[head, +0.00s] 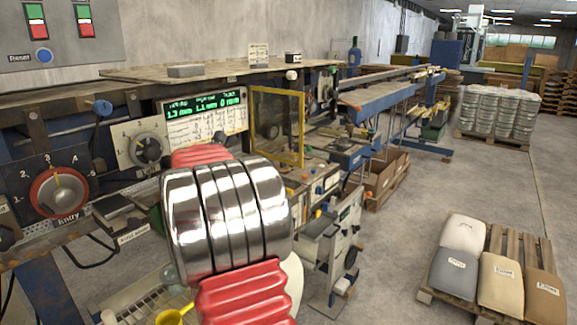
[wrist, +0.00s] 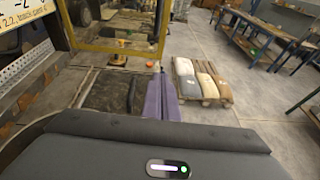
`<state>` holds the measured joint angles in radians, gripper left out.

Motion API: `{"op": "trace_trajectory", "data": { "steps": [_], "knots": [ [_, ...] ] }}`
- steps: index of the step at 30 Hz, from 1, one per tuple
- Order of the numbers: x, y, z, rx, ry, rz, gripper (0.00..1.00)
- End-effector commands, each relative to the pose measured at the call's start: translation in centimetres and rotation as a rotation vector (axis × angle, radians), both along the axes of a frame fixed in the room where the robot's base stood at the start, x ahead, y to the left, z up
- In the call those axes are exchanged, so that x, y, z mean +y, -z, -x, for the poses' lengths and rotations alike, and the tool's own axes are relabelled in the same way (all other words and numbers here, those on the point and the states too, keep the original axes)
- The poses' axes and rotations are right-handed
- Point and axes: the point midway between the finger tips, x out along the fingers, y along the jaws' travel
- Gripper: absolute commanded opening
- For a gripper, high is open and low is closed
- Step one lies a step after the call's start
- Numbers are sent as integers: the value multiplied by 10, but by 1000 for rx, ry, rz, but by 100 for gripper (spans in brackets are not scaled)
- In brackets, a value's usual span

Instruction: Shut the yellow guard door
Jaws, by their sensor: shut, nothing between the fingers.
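The yellow guard door (head: 302,128) is a yellow-framed clear panel on the machine, right of the green-lettered display in the head view. It appears to stand swung out from the machine. In the wrist view its yellow frame (wrist: 110,48) crosses the top, ahead of my gripper. My gripper (wrist: 162,74) shows there as two purple fingers pressed together, empty, and apart from the frame as far as I can tell. In the head view my arm's steel rings and red bellows fill the lower middle and hide the gripper.
A control panel with a red Entry dial (head: 60,193) stands at the left. The display (head: 205,112) is beside the door. A pallet of sacks (head: 495,262) sits on the floor at the right, with open floor around it. A blue conveyor (head: 385,95) runs behind.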

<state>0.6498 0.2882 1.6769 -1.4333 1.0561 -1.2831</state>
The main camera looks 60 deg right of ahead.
Motion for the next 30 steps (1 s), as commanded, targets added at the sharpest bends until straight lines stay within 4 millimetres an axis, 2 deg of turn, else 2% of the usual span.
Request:
{"op": "trace_trajectory", "data": {
  "steps": [8,23,30],
  "knots": [
    [-21,7,5,1,3,-1,0],
    [-93,30,22,-1,6,-2,0],
    [-123,30,28,-2,5,-1,0]
  ]
}}
